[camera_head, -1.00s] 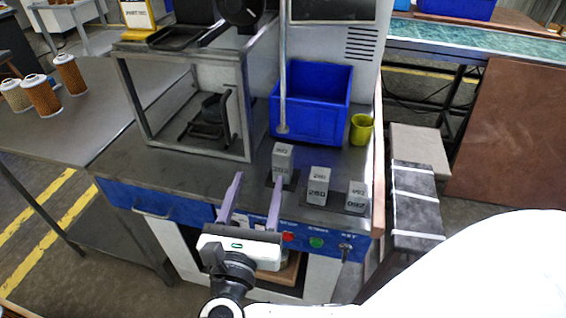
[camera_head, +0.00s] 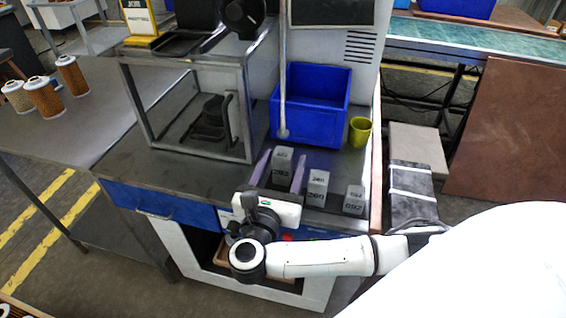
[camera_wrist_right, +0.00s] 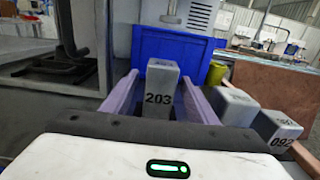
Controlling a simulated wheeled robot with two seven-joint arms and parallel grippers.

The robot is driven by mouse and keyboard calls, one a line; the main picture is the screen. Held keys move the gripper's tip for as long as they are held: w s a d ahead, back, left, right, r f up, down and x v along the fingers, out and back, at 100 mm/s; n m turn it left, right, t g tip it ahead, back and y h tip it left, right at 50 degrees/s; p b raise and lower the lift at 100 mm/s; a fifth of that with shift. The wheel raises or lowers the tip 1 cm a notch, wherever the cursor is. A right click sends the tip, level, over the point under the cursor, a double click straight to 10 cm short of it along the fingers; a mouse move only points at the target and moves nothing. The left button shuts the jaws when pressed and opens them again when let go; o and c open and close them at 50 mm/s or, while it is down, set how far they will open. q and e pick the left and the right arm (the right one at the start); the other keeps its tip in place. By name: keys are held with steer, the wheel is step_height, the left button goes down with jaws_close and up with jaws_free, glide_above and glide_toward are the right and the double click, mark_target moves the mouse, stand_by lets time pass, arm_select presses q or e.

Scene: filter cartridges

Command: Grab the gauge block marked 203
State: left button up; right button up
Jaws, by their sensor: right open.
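The gauge block marked 203 (camera_wrist_right: 159,90) is a grey upright block, standing between the two lilac fingers of my right gripper in the right wrist view. In the head view the same block (camera_head: 283,166) stands at the left end of a row of blocks on the bench. My right gripper (camera_head: 280,168) is open, with one finger on each side of the block; I cannot tell whether either finger touches it. It also shows in the right wrist view (camera_wrist_right: 158,92). My left gripper is not in view.
A block marked 260 (camera_head: 317,188) and one marked 092 (camera_head: 354,200) stand just right of the 203 block. A blue bin (camera_head: 312,105) and a yellow-green cup (camera_head: 360,131) are behind. A metal-framed enclosure (camera_head: 190,110) stands to the left.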

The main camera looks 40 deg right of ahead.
steer(key=c, duration=1.2)
steer(key=shift+w, duration=0.1)
jaws_close()
steer(key=shift+r, duration=0.1)
